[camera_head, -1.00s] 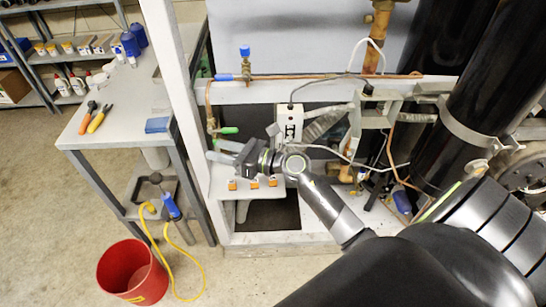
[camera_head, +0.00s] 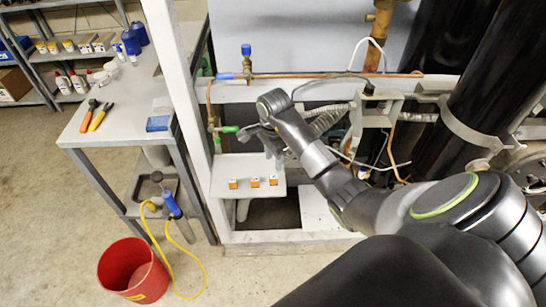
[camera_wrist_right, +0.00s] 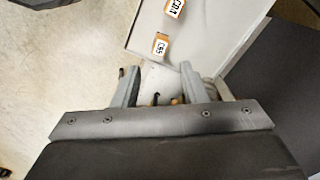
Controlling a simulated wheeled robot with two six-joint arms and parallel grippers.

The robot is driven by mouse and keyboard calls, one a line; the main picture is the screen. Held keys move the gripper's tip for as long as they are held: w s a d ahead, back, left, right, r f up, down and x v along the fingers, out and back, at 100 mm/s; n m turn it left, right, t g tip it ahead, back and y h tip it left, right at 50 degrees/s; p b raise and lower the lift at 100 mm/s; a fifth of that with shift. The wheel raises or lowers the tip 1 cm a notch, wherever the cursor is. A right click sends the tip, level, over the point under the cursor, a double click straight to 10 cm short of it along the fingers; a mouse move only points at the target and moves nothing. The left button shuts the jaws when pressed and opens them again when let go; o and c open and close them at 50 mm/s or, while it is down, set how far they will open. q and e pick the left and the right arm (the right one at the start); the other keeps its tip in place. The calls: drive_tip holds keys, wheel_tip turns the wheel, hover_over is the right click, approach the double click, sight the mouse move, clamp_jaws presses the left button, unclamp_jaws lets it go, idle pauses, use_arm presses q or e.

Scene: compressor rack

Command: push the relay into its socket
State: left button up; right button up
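Three small orange-and-white blocks, likely the relays, stand in a row on a white shelf (camera_head: 222,170): a left one (camera_head: 232,183), a middle one (camera_head: 255,182) and a right one (camera_head: 273,180). In the right wrist view two labelled blocks show, one marked CR5 (camera_wrist_right: 161,44) and another (camera_wrist_right: 174,8) cut by the top edge. My right gripper (camera_head: 262,138) is above and behind the row, apart from the blocks. In the wrist view its fingers (camera_wrist_right: 158,75) are spread with no block between them. I cannot make out a socket. My left gripper is out of view.
A grey workbench (camera_head: 125,125) with pliers (camera_head: 99,118) stands left of the white rack frame (camera_head: 175,70). A valve with a green handle (camera_head: 227,129) and copper pipes are close to my gripper. A red bucket (camera_head: 133,270) stands on the floor.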

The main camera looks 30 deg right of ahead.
sight(274, 177)
wheel_tip(274, 177, down, 9)
drive_tip(key=b, duration=0.6)
drive_tip(key=shift+r+b, duration=0.1)
drive_tip(key=shift+b, duration=0.2)
drive_tip(key=c, duration=0.7)
drive_tip(key=shift+r+p, duration=2.15)
drive_tip(key=shift+r, duration=0.95)
drive_tip(key=shift+r, duration=0.1)
